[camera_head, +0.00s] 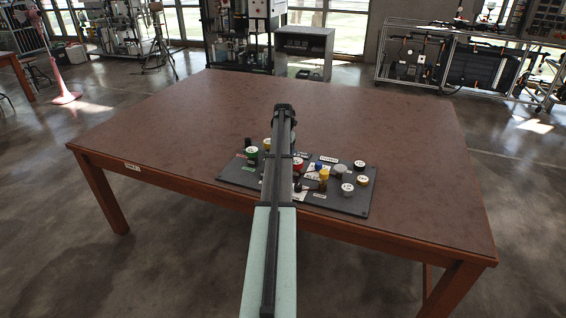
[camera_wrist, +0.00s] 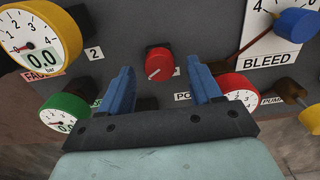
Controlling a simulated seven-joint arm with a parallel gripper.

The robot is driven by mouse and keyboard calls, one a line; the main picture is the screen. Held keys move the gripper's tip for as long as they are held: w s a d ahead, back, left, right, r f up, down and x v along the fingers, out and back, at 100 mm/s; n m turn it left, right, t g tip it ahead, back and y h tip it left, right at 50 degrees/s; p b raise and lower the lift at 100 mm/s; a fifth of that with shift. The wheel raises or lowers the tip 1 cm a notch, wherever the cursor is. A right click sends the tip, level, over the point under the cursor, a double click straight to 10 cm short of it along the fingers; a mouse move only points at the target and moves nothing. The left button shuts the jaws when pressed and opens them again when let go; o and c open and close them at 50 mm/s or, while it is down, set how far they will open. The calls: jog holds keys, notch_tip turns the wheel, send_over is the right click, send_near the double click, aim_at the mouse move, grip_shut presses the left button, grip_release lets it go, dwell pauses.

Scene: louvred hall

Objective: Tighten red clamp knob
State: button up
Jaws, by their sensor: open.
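A red knob (camera_wrist: 159,64) with a small white mark on its face sits on the dark panel (camera_wrist: 128,36) in the wrist view. My gripper (camera_wrist: 158,70) is open, with one blue finger on each side of the knob in the picture. Both fingers look apart from it, and nothing is held. I cannot tell how far the fingertips are from the panel. A small label right of the knob is partly hidden by the right finger. In the head view my arm covers the middle of the panel (camera_head: 238,176), and I cannot pick out this knob there.
The panel lies near the front edge of a brown table (camera_head: 400,130), whose far part is clear.

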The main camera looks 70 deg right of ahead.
jog(key=shift+f, duration=0.9)
jog(key=shift+f, duration=0.1)
jog(key=shift+f, duration=0.7)
jog(key=shift+c, duration=0.2)
grip_shut()
dwell(0.4)
